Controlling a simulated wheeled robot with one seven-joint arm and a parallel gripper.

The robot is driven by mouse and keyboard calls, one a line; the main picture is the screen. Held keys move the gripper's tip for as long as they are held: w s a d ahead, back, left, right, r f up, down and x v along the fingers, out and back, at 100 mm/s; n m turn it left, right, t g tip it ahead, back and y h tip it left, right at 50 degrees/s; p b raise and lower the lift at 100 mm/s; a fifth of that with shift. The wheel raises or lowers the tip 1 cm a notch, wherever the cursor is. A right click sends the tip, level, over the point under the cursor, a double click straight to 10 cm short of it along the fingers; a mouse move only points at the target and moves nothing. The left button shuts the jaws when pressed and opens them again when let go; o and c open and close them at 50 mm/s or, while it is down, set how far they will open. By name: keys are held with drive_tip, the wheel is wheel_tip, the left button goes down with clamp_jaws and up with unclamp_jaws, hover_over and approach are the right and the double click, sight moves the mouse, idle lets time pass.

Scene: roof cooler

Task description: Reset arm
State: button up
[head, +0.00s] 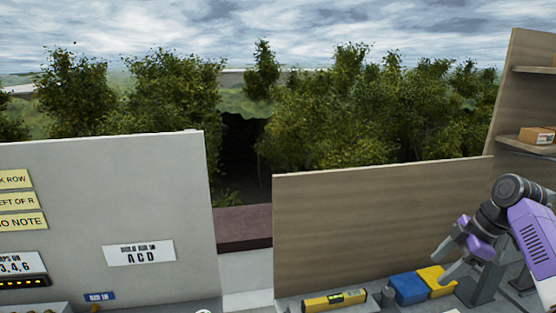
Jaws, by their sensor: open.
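My gripper (443,267) is at the lower right, at the end of my purple and dark grey arm, and points down to the left. Its two grey fingers are spread apart, with nothing seen between them. The fingertips overlap a yellow block (436,285) in the picture; I cannot tell whether they touch it. A blue block (408,289) sits just left of the yellow one.
A yellow level (335,300) lies before a wooden panel (380,225). A white panel (110,200) with labels stands left, past a gap. A shelf (515,153) with a brown box (537,135) is at right. Trees stand beyond.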

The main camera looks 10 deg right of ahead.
drive_tip(key=w+a+f+m+t+h+b, duration=0.1)
drive_tip(key=w+a+m+t+h, duration=0.2)
drive_tip(key=w+m+t, duration=0.5)
drive_tip(key=s+a+f+m+t+h+b, duration=0.25)
drive_tip(key=s+a+f+m+t, duration=0.35)
drive_tip(key=a, duration=0.5)
drive_tip(key=s+a+f+b, duration=0.2)
drive_tip(key=s+a, duration=0.3)
drive_tip(key=s, duration=1)
drive_tip(key=s+a+f+g+y+b, duration=0.1)
drive_tip(key=s+a, duration=0.5)
drive_tip(key=s, duration=1)
drive_tip(key=s+a+f+n+g+y+b, duration=0.1)
drive_tip(key=s+a+f+b, duration=0.2)
drive_tip(key=s, duration=1.2)
drive_tip(key=a+f, duration=0.1)
drive_tip(key=a, duration=0.1)
drive_tip(key=shift+s+a, duration=0.3)
drive_tip(key=shift+s, duration=0.05)
